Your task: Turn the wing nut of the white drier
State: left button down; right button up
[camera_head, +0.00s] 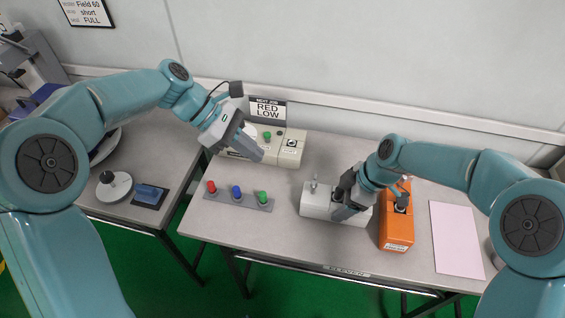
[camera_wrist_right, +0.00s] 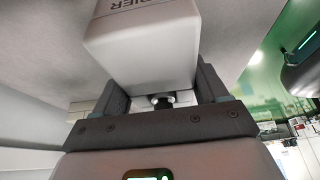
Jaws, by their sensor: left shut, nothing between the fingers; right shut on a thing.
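The white drier (camera_head: 318,203) lies on the middle table, its printed lettering partly visible in the right wrist view (camera_wrist_right: 140,50). A small grey metal wing nut (camera_head: 314,186) stands up on top of its left part. My right gripper (camera_head: 345,207) is shut on the white drier, with one finger on each side of its body, hiding part of its right half. My left gripper (camera_head: 257,153) is shut and empty, in front of the beige tester, up and to the left of the drier and apart from it.
An orange tester (camera_head: 397,230) stands close right of the drier. The beige tester (camera_head: 290,150) is at the back, below a "RED LOW" sign (camera_head: 268,108). A grey strip with red, blue and green knobs (camera_head: 237,200) lies front left. A pink sheet (camera_head: 457,240) lies right.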

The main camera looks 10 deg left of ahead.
aim_at(314, 187)
pick_arm(q)
jog(key=d+r+x, duration=0.2)
jog(key=x, duration=1)
jog(key=shift+s+d+n+t, duration=0.15)
jog(key=shift+n+t, duration=0.3)
jog(key=shift+n, duration=0.15)
jog(key=shift+s+d+n+t, duration=0.1)
jog(key=shift+s+n+t, duration=0.05)
jog(key=shift+n+t, duration=0.4)
